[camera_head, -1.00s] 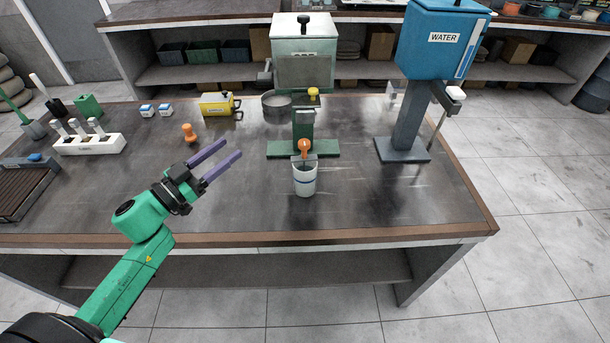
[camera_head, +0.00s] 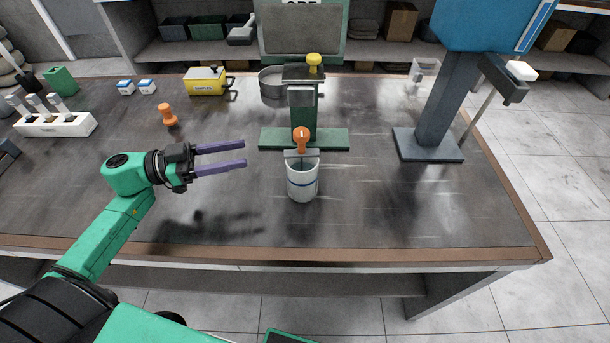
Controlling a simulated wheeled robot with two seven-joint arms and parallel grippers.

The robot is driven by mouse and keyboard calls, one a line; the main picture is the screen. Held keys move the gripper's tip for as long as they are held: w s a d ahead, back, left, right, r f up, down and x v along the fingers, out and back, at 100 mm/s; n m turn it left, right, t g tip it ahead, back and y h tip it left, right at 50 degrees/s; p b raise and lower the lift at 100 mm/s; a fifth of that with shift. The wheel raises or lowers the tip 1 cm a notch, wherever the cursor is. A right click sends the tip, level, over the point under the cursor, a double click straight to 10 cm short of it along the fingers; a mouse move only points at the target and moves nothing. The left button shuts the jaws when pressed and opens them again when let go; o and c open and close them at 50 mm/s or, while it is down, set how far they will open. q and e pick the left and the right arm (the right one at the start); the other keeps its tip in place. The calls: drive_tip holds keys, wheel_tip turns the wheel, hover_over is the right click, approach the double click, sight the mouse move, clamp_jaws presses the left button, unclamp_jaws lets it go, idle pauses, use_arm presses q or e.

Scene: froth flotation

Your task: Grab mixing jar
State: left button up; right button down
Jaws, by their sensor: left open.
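The mixing jar (camera_head: 302,184), a white cup with a blue band, stands upright on the dark table below the orange knob of the green stand (camera_head: 303,138). A grey part sits at its rim, and its inside is mostly hidden. My left gripper (camera_head: 244,154) is open and empty, its two purple fingers pointing right toward the jar. The fingertips are left of the jar and apart from it. My right gripper is not in view.
A blue water tank on a post (camera_head: 434,110) stands to the right. A yellow box (camera_head: 205,82), a round metal pan (camera_head: 272,84), an orange knob piece (camera_head: 169,115) and a white rack (camera_head: 56,124) stand behind and left. The table front is clear.

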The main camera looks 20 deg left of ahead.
sight(301, 152)
use_arm(q)
drive_tip(key=p+x, duration=0.1)
drive_tip(key=x, duration=0.3)
drive_tip(key=p+x, duration=0.2)
drive_tip(key=x, duration=0.3)
drive_tip(key=p+x, duration=0.1)
drive_tip(key=x, duration=0.4)
drive_tip(key=shift+s+d+r, duration=0.15)
drive_tip(key=shift+s+d, duration=0.1)
drive_tip(key=shift+d, duration=0.15)
clamp_jaws()
idle(0.4)
